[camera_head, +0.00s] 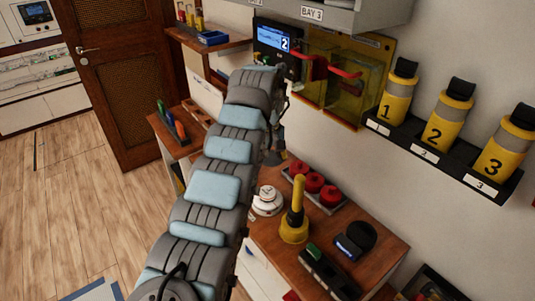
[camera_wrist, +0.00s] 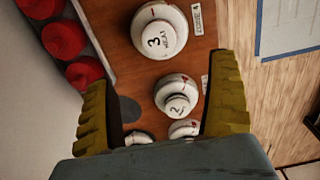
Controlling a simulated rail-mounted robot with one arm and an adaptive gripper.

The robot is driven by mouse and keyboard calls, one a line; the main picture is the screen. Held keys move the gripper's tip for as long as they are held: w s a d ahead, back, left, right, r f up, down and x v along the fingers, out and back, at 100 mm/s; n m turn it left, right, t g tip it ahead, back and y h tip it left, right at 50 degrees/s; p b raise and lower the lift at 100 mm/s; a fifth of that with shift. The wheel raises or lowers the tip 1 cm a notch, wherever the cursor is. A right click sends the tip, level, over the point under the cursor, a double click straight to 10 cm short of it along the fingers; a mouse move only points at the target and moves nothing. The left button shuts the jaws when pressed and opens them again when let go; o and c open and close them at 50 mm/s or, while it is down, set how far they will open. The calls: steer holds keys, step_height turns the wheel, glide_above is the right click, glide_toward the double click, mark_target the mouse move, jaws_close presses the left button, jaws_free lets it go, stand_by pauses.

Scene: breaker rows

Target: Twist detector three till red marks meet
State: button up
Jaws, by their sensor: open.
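Detector three (camera_wrist: 158,32), a round white unit marked "3 HEAT", sits on the wooden top near the upper edge of the wrist view. A small red mark shows near its rim; I cannot tell whether it meets another. Detector two (camera_wrist: 177,97), also white with a red mark, lies nearer, between my fingers in the picture. My gripper (camera_wrist: 160,71) is open, its yellow ribbed fingers apart with nothing held; detector three is beyond the fingertips. In the head view my arm partly hides the white detectors (camera_head: 267,201).
Red round units (camera_wrist: 65,40) stand in a row at the left of the wrist view. Two more white detectors (camera_wrist: 184,129) are partly hidden by my gripper. A yellow handled tool (camera_head: 295,215) stands upright on the bench. Numbered yellow canisters (camera_head: 395,92) are racked on the wall.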

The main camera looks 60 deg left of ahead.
mark_target(267, 191)
step_height(267, 191, down, 13)
steer(key=shift+r+p, duration=0.1)
steer(key=shift+p, duration=0.9)
steer(key=c, duration=1.3)
steer(key=m, duration=0.2)
steer(key=shift+m+p, duration=0.35)
steer(key=shift+m, duration=0.05)
steer(key=shift+c, duration=0.2)
steer(key=m, duration=0.3)
steer(key=shift+m, duration=0.4)
steer(key=o, duration=1.3)
steer(key=shift+c, duration=0.2)
